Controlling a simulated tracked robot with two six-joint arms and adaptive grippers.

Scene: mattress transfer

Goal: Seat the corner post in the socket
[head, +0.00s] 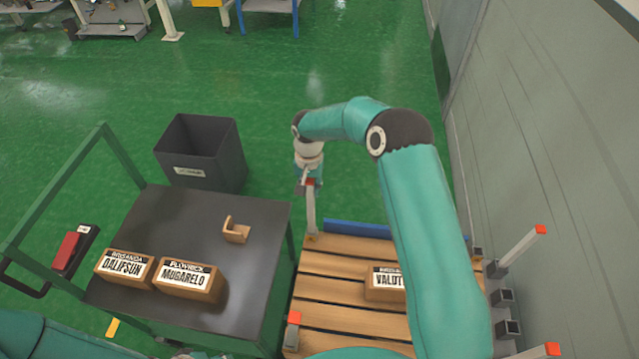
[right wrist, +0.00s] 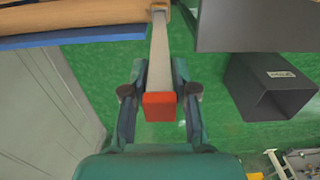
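The corner post (head: 311,215) is a slim grey bar with a red-orange cap, standing roughly upright at the far left corner of the slatted pallet (head: 330,318). The post also shows in the right wrist view (right wrist: 160,60). Its lower end meets a small tan socket piece (head: 312,238); I cannot tell how deep it sits. My right gripper (head: 309,184) is at the post's top, with its fingers (right wrist: 160,75) close on both sides of the post just beyond the cap, apparently shut on it. My left gripper is not in view.
Other red-capped posts stand at the pallet's near left corner (head: 292,331) and right side (head: 521,251). A labelled box (head: 384,284) lies on the pallet. The dark cart top (head: 215,205) carries two labelled boxes and a tan bracket (head: 237,230). A dark bin (head: 205,153) stands behind.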

